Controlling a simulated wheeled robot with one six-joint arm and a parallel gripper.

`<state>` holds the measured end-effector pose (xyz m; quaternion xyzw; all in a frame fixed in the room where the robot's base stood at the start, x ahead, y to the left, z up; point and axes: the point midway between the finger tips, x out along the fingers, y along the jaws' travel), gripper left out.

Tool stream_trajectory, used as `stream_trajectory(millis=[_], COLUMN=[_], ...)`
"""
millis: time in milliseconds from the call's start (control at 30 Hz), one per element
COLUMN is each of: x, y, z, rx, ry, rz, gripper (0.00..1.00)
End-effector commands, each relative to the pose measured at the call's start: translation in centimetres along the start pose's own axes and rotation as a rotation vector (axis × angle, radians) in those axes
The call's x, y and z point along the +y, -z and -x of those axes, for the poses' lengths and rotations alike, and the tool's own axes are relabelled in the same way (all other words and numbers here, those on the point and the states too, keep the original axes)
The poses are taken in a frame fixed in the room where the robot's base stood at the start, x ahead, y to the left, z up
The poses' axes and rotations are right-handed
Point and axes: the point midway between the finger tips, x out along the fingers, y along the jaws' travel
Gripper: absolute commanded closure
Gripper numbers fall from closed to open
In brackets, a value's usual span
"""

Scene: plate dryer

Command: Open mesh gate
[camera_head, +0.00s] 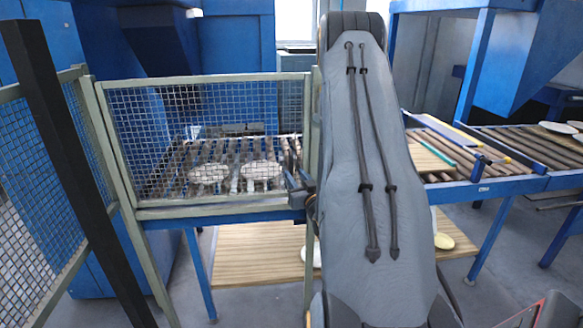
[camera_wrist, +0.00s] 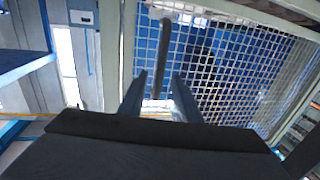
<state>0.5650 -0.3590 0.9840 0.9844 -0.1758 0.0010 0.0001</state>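The mesh gate (camera_head: 205,97) is a pale framed panel of wire grid at the centre left of the head view, in line with its posts and apparently shut. It also shows in the wrist view (camera_wrist: 230,60), tilted by the camera angle. A dark upright bar handle (camera_wrist: 163,60) stands in front of the mesh near its frame. My gripper (camera_wrist: 158,98) has its two fingers apart, one on each side of the handle's line. I cannot tell if they touch the handle. In the head view my gripper (camera_head: 301,192) is at the gate's right edge, mostly hidden by my arm.
Behind the mesh is a roller conveyor (camera_head: 180,185) with white plates (camera_head: 260,170). A second mesh panel (camera_head: 30,200) and a dark post (camera_head: 75,160) stand at left. Another roller conveyor (camera_head: 510,150) is at right. Wooden boards (camera_head: 255,260) lie below.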

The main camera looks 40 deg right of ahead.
Motion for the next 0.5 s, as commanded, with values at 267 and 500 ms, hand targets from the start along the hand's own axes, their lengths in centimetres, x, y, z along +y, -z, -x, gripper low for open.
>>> stream_trajectory(millis=[267, 500], x=[-0.1, -0.1], y=[0.1, 0.1], z=[-4.2, -5.7], rx=[0.0, -0.001], ry=[0.001, 0.0], rz=[0.0, 0.0], gripper=[0.69, 0.69])
